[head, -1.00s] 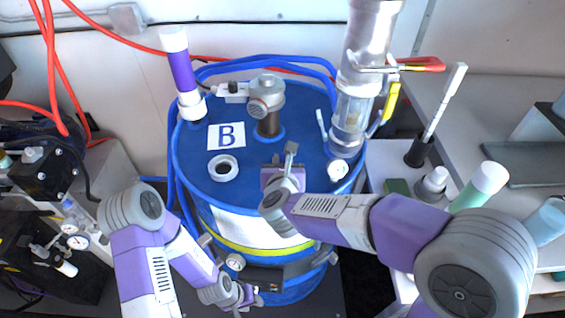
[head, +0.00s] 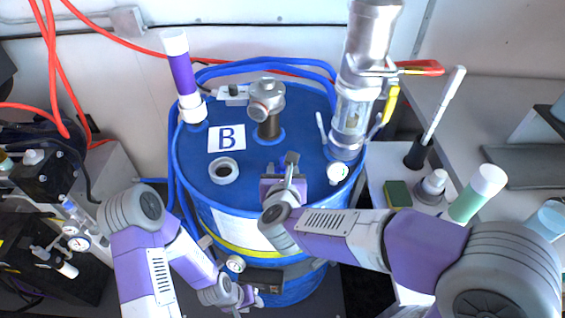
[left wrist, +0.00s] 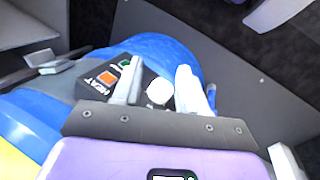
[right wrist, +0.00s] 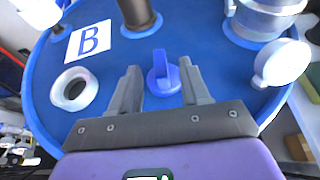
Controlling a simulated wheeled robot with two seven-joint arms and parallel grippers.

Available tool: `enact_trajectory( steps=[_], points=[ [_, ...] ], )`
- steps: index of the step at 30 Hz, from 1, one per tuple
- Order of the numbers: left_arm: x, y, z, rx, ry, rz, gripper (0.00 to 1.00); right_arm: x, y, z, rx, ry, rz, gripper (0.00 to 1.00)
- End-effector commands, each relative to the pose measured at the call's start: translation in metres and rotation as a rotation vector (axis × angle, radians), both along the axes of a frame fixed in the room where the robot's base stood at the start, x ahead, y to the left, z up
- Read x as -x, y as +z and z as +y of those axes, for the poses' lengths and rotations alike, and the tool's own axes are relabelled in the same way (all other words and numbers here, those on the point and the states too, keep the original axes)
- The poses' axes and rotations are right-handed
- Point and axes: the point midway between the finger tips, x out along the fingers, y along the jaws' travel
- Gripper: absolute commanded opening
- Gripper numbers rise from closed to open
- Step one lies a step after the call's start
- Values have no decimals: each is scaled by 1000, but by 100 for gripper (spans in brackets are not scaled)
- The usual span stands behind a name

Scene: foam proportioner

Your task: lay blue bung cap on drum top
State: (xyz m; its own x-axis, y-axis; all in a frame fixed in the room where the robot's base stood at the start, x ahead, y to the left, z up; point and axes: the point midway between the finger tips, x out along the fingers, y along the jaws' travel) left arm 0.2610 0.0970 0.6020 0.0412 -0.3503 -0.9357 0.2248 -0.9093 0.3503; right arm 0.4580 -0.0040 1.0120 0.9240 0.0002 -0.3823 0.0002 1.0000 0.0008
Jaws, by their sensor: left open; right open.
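The blue bung cap (right wrist: 162,75), a round disc with an upright tab, appears to rest on the blue drum top (right wrist: 195,60) in the right wrist view. My right gripper (right wrist: 158,72) is open, its fingers either side of the cap and short of it in the picture. In the head view my right gripper (head: 290,160) is over the front right of the drum top (head: 245,195) and hides the cap. My left gripper (head: 252,297) is open, low by the drum's front; the left wrist view (left wrist: 155,80) shows nothing held.
A white-ringed bung opening (head: 223,171) lies beside the "B" label (head: 227,138). A pipe fitting (head: 267,105), a clear sight tube (head: 353,115) and a purple-white cylinder (head: 182,75) stand on the drum. A heater box (left wrist: 105,80) faces my left gripper.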

Motion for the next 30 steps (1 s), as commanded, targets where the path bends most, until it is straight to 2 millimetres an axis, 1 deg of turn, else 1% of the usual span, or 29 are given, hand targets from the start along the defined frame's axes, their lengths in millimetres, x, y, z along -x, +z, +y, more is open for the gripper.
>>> enact_trajectory(
  steps=[1,6,9,12,18,30],
  points=[
    [0,4,0,0,0,0,43,12,8,1,-3,4,-2,46],
    [0,12,0,0,0,0,43,45,22,1,-1,4,-2,46],
    [0,15,0,0,0,0,43,61,27,1,-1,3,-2,46],
    [0,17,0,0,0,0,43,71,31,0,-1,2,-1,46],
    [0,18,0,0,0,0,43,79,33,0,1,1,0,46],
    [0,17,0,0,0,0,43,78,32,0,1,0,0,46]
  ],
)
